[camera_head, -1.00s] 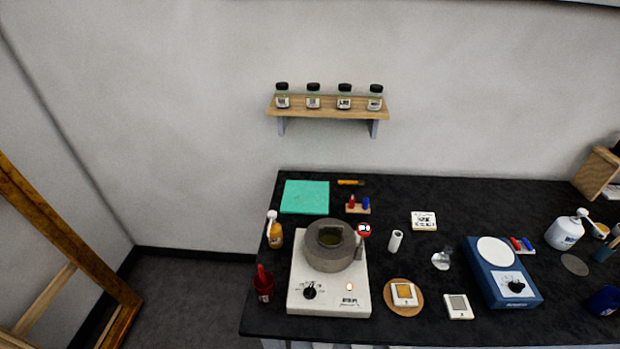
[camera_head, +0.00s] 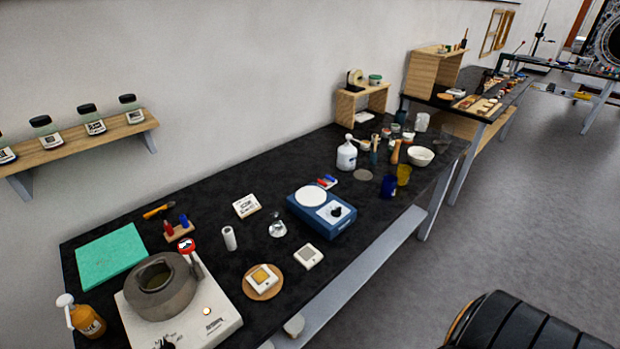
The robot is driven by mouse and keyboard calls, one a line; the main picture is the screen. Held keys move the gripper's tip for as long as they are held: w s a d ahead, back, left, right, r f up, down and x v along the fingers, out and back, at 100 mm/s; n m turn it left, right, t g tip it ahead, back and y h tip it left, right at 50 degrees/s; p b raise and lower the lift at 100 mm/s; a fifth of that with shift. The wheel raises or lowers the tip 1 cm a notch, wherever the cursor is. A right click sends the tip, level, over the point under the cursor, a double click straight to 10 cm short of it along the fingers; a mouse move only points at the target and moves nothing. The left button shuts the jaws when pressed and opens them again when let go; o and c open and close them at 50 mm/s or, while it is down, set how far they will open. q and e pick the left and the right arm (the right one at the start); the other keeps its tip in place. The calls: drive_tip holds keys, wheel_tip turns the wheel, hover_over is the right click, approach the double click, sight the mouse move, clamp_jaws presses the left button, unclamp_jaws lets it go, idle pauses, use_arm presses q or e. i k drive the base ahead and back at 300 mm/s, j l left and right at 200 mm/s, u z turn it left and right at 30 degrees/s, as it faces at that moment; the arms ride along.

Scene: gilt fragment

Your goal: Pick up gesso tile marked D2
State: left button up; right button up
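Two small square white tiles lie near the front edge of the black bench. One tile with a gold square (camera_head: 263,278) lies on a round wooden disc (camera_head: 250,291). The other tile with a grey square (camera_head: 308,256) lies directly on the bench to its right. A white square with dark print (camera_head: 246,206) lies farther back. Any markings on these are too small to read, so I cannot tell which is D2. Neither of my grippers is in view.
A hot plate (camera_head: 215,327) with a grey pot (camera_head: 160,286) stands left of the tiles, a blue device (camera_head: 323,221) to the right. A white cylinder (camera_head: 229,238) and small glass item (camera_head: 277,226) stand close behind. Grey floor (camera_head: 480,215) is open at the right.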

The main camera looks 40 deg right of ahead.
sight(308, 256)
drive_tip(key=z, duration=1.05)
